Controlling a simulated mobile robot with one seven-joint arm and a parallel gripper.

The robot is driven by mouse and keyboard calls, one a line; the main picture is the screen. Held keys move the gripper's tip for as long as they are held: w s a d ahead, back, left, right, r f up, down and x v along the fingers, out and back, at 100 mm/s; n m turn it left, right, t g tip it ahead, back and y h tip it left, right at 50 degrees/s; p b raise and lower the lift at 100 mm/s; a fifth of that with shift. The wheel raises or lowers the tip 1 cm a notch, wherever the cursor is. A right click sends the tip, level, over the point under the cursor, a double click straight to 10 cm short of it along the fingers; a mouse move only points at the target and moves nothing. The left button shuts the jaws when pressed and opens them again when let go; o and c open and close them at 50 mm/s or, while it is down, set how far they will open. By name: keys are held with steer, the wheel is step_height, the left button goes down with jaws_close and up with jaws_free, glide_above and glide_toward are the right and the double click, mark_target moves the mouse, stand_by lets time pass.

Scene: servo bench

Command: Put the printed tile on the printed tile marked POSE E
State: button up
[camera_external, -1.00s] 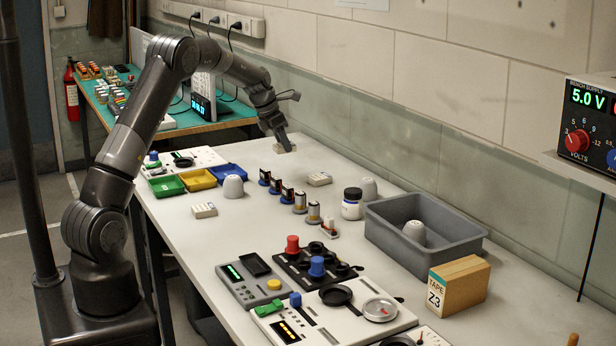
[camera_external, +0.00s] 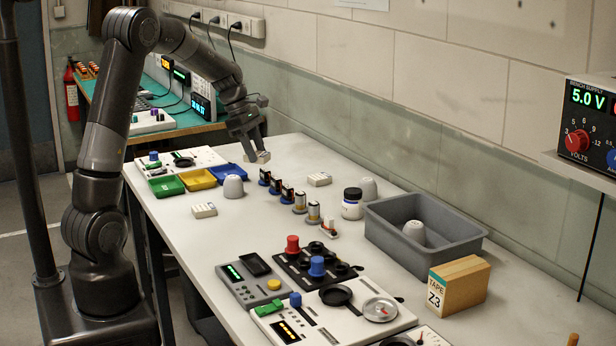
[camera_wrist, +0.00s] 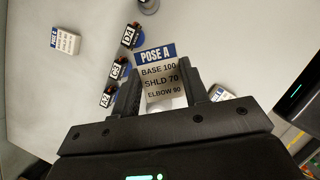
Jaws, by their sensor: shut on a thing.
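My gripper (camera_external: 258,153) is shut on a printed tile (camera_wrist: 160,75), a pale block with a blue band reading POSE A and lines for base, shoulder and elbow. The tile is held up off the bench, and it also shows in the external view (camera_external: 257,158). A second printed tile (camera_wrist: 65,40) lies on the bench at the upper left of the wrist view; its letter is too small to read surely. In the external view, one pale tile (camera_external: 319,179) lies right of the servos and another (camera_external: 204,210) near the front edge. Neither letter is readable there.
A row of servos (camera_external: 287,195) stands between the two lying tiles, with a white cup (camera_external: 233,186) beside it. Green, yellow and blue bins (camera_external: 198,179) lie left of my gripper. A grey crate (camera_external: 455,246) stands farther right.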

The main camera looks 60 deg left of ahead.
steer(key=s+d+m+g+h, duration=0.1)
steer(key=s+d+m, duration=0.35)
steer(key=s, duration=0.25)
steer(key=s+d+m+g, duration=0.2)
steer(key=s+d+m, duration=0.1)
steer(key=s+d, duration=0.3)
glide_above(205, 209)
steer(key=a, duration=0.2)
steer(key=shift+m, duration=0.25)
step_height(205, 209, down, 7)
steer(key=shift+d+r, duration=0.15)
steer(key=shift+f, duration=2)
steer(key=shift+f, duration=0.1)
steer(key=o, duration=1)
steer(key=shift+c, duration=0.2)
